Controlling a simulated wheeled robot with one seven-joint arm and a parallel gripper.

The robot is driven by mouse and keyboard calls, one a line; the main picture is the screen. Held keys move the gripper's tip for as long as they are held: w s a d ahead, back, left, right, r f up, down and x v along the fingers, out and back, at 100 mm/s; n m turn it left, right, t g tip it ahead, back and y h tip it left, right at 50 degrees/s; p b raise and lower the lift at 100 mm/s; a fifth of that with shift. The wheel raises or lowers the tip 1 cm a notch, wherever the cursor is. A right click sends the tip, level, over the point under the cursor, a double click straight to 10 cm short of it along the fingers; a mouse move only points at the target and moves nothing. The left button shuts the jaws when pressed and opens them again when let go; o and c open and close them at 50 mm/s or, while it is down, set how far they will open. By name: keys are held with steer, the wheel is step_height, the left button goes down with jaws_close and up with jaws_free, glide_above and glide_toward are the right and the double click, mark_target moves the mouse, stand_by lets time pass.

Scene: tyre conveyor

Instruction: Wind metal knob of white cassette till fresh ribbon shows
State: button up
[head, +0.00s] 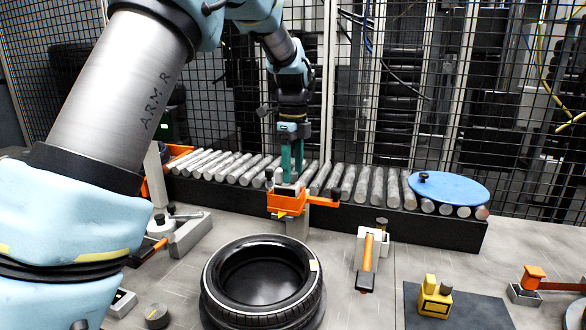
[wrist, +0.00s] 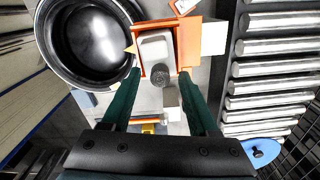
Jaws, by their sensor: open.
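The white cassette (wrist: 155,46) sits in an orange holder (wrist: 143,62) in the wrist view. Its round dark-grey metal knob (wrist: 160,75) faces my camera. My gripper (wrist: 159,72) is open, with one green finger on each side of the knob and a visible gap on both sides. In the head view my gripper (head: 291,178) points down over the orange holder (head: 288,204), where the cassette is small and partly covered by the fingers. No ribbon colour can be made out.
A black tyre (head: 262,280) lies in front of the holder; it fills the upper left of the wrist view (wrist: 92,35). A roller conveyor (head: 345,185) runs behind, with a blue disc (head: 448,188) on it. An orange-handled tool (head: 367,262) and yellow block (head: 434,297) stand at right.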

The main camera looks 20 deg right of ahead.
steer(key=shift+f, duration=0.4)
steer(key=shift+c, duration=0.2)
jaws_close()
